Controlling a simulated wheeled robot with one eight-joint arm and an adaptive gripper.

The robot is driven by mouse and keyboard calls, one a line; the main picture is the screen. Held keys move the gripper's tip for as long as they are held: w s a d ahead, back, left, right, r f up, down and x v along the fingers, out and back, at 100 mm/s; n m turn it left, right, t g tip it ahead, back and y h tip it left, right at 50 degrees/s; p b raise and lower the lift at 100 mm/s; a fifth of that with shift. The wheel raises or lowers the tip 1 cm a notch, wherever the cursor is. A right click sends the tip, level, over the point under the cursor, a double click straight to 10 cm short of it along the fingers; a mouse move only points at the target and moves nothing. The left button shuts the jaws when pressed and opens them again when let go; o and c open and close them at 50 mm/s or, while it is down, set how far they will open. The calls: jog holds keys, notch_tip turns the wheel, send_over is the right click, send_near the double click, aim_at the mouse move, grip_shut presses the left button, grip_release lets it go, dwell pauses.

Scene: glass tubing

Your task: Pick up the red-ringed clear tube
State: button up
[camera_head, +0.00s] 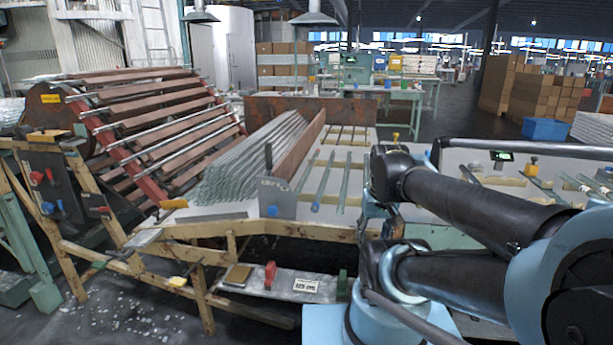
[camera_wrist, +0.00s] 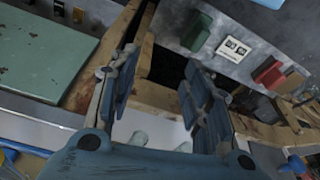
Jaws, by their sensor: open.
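Several long clear tubes lie on the slatted bench top in the head view. One tube (camera_head: 323,182) has a blue end, and another tube (camera_head: 345,182) lies beside it. A dense stack of tubes (camera_head: 245,160) fills the bench to their left. I cannot make out a red ring on any of them. My gripper (camera_wrist: 160,100) shows in the wrist view with its two blue padded fingers spread apart and nothing between them. It points toward the low shelf and floor area, away from the tubes. The head view does not clearly show it.
A low shelf (camera_head: 240,287) carries a red clamp (camera_head: 270,274), a label card (camera_head: 305,286) and a green block (camera_head: 342,284). A slanted rack (camera_head: 165,125) stands left. More tubes (camera_head: 568,183) lie right, behind my arm. A green panel (camera_wrist: 45,55) is near my gripper.

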jog(key=w+a+r+y, duration=0.2)
jog(key=w+a+r, duration=0.1)
jog(key=w+r, duration=0.6)
notch_tip(320, 180, up, 7)
jog(key=m+g+y, duration=0.1)
jog(key=m+y, duration=0.1)
jog(key=y, duration=0.2)
send_over(309, 171)
jog(key=s+d, duration=0.2)
jog(key=d, duration=0.8)
jog(key=x, duration=1.1)
jog(key=a+x, duration=0.1)
jog(key=x, duration=0.5)
jog(key=shift+w+r, duration=0.1)
jog(key=shift+r, duration=0.15)
grip_shut()
